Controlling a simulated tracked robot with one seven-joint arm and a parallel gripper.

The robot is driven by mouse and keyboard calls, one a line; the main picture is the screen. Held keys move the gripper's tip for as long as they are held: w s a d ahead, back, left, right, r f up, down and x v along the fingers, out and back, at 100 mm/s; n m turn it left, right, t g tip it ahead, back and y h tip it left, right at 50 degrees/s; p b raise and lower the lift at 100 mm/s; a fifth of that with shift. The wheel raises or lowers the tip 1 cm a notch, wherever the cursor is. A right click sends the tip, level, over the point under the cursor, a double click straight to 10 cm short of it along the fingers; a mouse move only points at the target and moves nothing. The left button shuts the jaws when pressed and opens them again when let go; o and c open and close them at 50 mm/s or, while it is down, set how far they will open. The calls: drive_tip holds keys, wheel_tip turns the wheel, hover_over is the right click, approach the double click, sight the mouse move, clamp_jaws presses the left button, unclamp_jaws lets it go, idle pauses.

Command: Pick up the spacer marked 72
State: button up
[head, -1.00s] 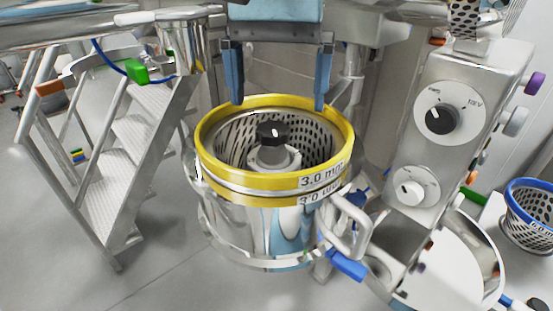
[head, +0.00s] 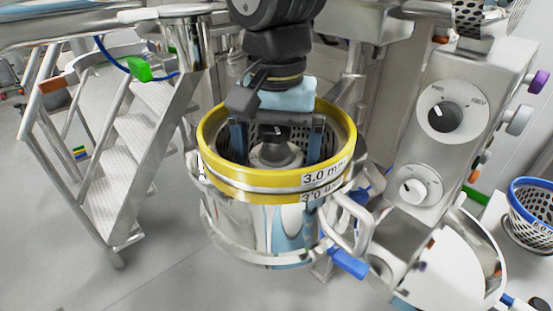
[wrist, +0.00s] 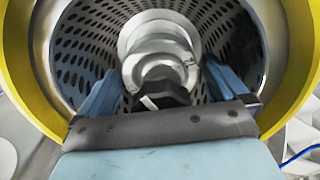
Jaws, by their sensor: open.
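I cannot make out a spacer marked 72 in either view. My gripper (head: 276,152) is open, with its two blue fingers down inside the yellow-rimmed screen basket (head: 208,160) labelled 3.0 mm. The fingers stand on either side of a central black knob (head: 272,132), apart from it. In the wrist view my gripper (wrist: 163,92) shows the black knob (wrist: 162,94) between the fingers. A stepped round metal hub (wrist: 155,45) stands beyond the knob. I see no marking on the hub, and my gripper body hides part of the knob.
The perforated basket wall (wrist: 85,50) surrounds the fingers closely. A control box with dials (head: 445,115) stands to the right. A blue-rimmed basket (head: 535,205) sits at the far right. Metal steps (head: 115,155) stand left. A blue-gripped handle (head: 348,262) projects at the basket housing's front.

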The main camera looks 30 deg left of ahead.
drive_tip(key=c, duration=1.1)
drive_tip(key=shift+r, duration=0.1)
